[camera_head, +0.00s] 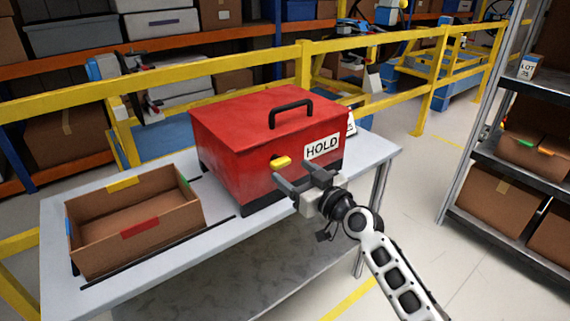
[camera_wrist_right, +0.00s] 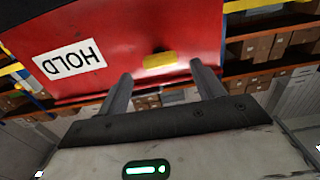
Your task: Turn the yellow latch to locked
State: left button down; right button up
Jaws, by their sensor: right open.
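The yellow latch (camera_head: 281,162) sits on the front face of the red box (camera_head: 240,125), left of the HOLD label, and lies roughly level. My right gripper (camera_head: 297,175) is just in front of the box face, a little below and right of the latch in the head view. In the right wrist view the latch (camera_wrist_right: 160,59) shows beyond and between the two fingers of the right gripper (camera_wrist_right: 161,80), which are apart with nothing between them. A gap seems to remain between the fingertips and the latch. My left gripper is not in view.
The box stands on a grey table (camera_head: 225,225) and has a black top handle (camera_head: 291,108). An open cardboard box (camera_head: 135,222) with colored tabs stands at the left. A yellow rail (camera_head: 200,66) runs behind the table; a metal shelf (camera_head: 500,165) stands at the right.

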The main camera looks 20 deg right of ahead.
aim_at(283, 165)
jog(key=shift+x, duration=2.1)
jog(key=c, duration=1)
